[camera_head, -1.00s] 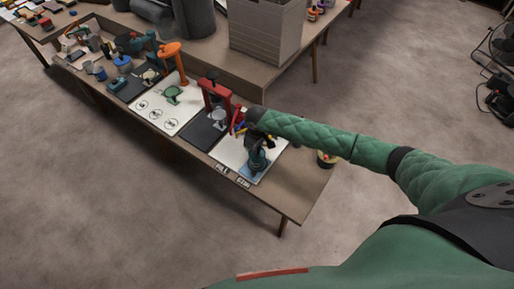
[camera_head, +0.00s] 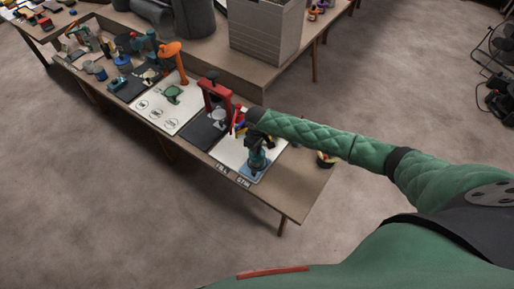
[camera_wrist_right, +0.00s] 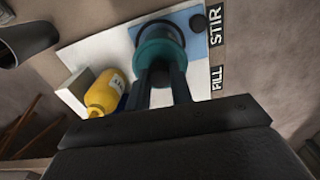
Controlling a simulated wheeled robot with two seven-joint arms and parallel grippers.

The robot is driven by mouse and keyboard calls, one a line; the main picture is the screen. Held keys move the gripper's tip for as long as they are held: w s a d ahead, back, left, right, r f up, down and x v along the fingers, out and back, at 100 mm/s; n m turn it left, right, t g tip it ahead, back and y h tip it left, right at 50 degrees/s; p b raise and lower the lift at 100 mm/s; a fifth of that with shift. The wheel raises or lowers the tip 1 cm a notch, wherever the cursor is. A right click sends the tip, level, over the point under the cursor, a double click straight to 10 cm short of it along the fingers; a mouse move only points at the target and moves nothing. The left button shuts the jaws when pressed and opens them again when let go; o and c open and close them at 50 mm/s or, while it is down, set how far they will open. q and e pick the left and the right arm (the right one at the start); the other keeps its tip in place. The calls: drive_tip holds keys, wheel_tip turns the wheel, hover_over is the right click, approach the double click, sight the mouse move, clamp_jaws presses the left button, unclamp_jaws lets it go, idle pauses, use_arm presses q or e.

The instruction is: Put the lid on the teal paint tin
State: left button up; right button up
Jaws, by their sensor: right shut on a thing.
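The teal tin (camera_wrist_right: 160,48) is in the upper middle of the right wrist view, with a dark ring at its far end. In the head view the teal tin (camera_head: 257,160) shows small at the near end of the bench, over a blue pad (camera_head: 247,176). My right gripper (camera_wrist_right: 158,85) has its two dark fingers on either side of the teal tin and is shut on it. I cannot tell whether it touches the pad. I cannot pick out the lid for sure; a small black disc (camera_wrist_right: 199,50) lies beside the tin. My left gripper is not in view.
A yellow bottle (camera_wrist_right: 103,94) and a pale block (camera_wrist_right: 76,88) stand close left of the fingers. A dark cup (camera_wrist_right: 28,42) is farther left. A red stand (camera_head: 214,92) rises beside the white board. The bench's near right corner (camera_head: 292,200) is clear.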

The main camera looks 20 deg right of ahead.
drive_tip(key=shift+p, duration=0.4)
idle(0.4)
idle(0.4)
drive_tip(key=o, duration=1.5)
